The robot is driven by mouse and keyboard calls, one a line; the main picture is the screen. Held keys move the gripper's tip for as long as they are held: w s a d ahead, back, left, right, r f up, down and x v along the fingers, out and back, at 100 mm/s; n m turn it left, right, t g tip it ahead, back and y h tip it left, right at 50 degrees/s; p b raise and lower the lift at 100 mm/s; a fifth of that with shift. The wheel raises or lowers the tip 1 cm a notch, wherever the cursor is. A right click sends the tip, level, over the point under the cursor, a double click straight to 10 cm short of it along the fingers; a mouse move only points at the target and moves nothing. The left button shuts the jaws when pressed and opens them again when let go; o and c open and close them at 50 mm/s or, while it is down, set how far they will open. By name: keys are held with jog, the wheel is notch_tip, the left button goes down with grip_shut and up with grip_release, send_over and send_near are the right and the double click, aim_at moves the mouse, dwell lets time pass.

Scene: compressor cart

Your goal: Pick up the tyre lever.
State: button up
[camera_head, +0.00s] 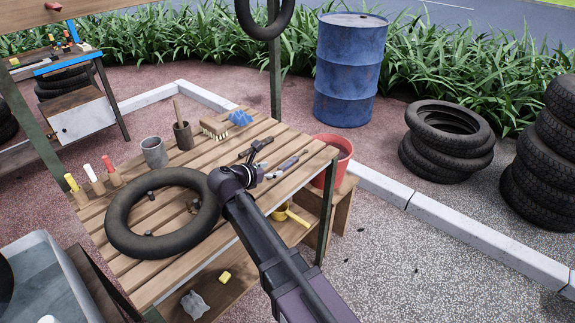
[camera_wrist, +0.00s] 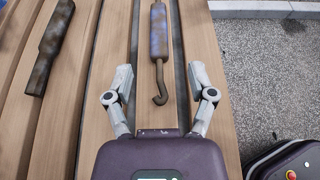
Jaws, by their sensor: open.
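A slim tool with a worn blue-and-brown shaft and a hooked near end, which looks like the tyre lever (camera_wrist: 158,45), lies along the slats of the wooden bench. The same tool (camera_head: 288,164) shows near the bench's right side in the head view. My gripper (camera_wrist: 161,76) is open and empty. Its fingers stand on either side of the tool's hooked end, apart from it. In the head view my gripper (camera_head: 257,174) is over the bench, just left of the tool; my wrist hides part of it.
A dark brown, rusty tool (camera_wrist: 48,50) lies to the left on the slats. A black inner tube (camera_head: 126,237), a grey cup (camera_head: 154,153), a brown cup (camera_head: 183,137) and a brush (camera_head: 214,129) are on the bench (camera_head: 222,158). A red bucket (camera_head: 341,147) stands beyond its right edge.

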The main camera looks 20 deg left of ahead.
aim_at(281, 167)
jog(key=shift+b+x, duration=0.9)
jog(key=shift+x, duration=1.15)
jog(key=shift+w+d+f, duration=0.1)
jog(key=shift+w+f, duration=0.2)
jog(key=shift+w, duration=0.2)
grip_shut()
